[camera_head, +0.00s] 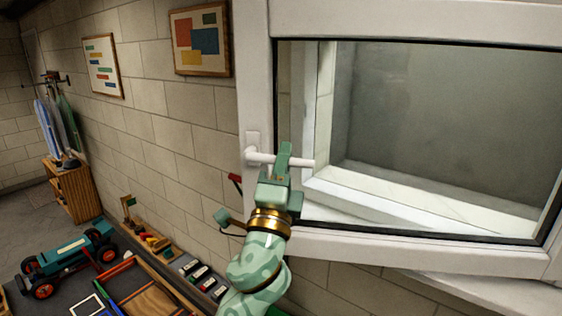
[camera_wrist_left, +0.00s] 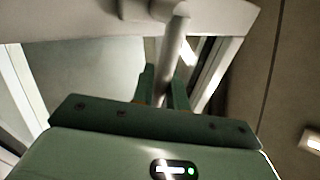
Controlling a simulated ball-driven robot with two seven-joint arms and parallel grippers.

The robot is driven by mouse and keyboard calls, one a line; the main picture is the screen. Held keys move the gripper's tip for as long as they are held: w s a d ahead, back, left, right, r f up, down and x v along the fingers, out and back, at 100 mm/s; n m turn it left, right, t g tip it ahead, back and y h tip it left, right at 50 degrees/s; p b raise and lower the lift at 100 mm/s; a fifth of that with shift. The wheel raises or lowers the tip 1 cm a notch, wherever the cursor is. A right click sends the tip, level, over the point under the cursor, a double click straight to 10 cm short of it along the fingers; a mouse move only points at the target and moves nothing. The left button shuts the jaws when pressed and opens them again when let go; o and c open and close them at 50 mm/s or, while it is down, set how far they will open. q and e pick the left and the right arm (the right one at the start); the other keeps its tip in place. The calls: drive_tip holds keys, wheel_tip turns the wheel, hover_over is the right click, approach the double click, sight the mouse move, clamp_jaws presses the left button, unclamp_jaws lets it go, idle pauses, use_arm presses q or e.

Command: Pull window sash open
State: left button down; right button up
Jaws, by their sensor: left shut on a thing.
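The white-framed window sash (camera_head: 410,250) with its dark-edged glass fills the right of the head view. Its left edge overlaps the brick wall, and it seems to stand out from the window recess seen through the glass. A white lever handle (camera_head: 305,163) sits level on its left stile. My left gripper (camera_head: 284,160) is shut on the bar of the handle. In the left wrist view, the handle (camera_wrist_left: 172,50) runs between the green fingers of my left gripper (camera_wrist_left: 164,88). My right gripper is not in view.
A white sill (camera_head: 490,292) shows below the sash at the lower right. A wooden cabinet (camera_head: 72,192) stands farther back. Framed pictures (camera_head: 200,40) hang on the wall.

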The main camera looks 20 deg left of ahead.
use_arm(q)
drive_tip(key=c, duration=1.7)
unclamp_jaws()
drive_tip(key=shift+c, duration=0.2)
drive_tip(key=shift+s, duration=0.15)
drive_tip(key=shift+s+f, duration=0.1)
drive_tip(key=shift+f, duration=0.15)
drive_tip(key=b+v, duration=0.8)
drive_tip(key=v, duration=0.8)
drive_tip(key=shift+r, duration=0.2)
